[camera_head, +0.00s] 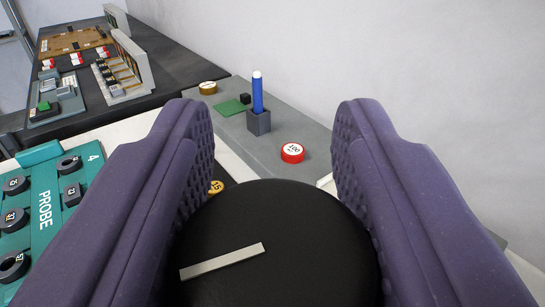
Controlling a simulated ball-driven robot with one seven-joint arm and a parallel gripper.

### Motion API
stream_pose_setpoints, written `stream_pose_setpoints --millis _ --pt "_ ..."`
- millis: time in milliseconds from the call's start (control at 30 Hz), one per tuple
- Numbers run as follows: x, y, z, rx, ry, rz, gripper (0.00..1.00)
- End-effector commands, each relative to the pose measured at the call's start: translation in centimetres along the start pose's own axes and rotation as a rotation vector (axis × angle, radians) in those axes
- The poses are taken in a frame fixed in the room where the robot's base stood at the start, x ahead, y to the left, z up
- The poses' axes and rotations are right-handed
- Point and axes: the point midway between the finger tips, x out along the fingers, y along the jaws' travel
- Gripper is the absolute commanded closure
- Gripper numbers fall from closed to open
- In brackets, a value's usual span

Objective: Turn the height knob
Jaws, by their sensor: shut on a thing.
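A large round black knob (280,240) with a pale pointer line across its top fills the lower middle of the head camera view. I take it to be the height knob, but no label for it shows. My gripper (275,135) has its two purple ribbed fingers on either side of the knob and is shut on it. The pointer line slants slightly, its right end higher. The fingers hide the knob's left and right edges, and its lower part runs out of the picture.
Behind the knob, a grey surface holds a blue pen-like stick (257,95) in a grey block, a red-rimmed disc (292,152) and a gold disc (208,88). A dark bench (170,62) with devices stands farther back. A white wall is behind.

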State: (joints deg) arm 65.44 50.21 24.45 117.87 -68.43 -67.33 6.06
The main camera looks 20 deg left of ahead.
Motion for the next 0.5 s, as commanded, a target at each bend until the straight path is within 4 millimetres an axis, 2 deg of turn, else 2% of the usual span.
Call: stream_pose_setpoints --millis 100,133,200,500 --pt "-0.01 0.03 -0.01 -0.001 0.000 0.001 0.88" --pt "-0.01 0.03 -0.02 -0.001 0.000 0.002 0.51" --pt "-0.01 0.03 -0.01 -0.001 0.000 0.002 0.35" --pt "-0.13 0.03 -0.01 -0.001 0.000 0.002 0.34"
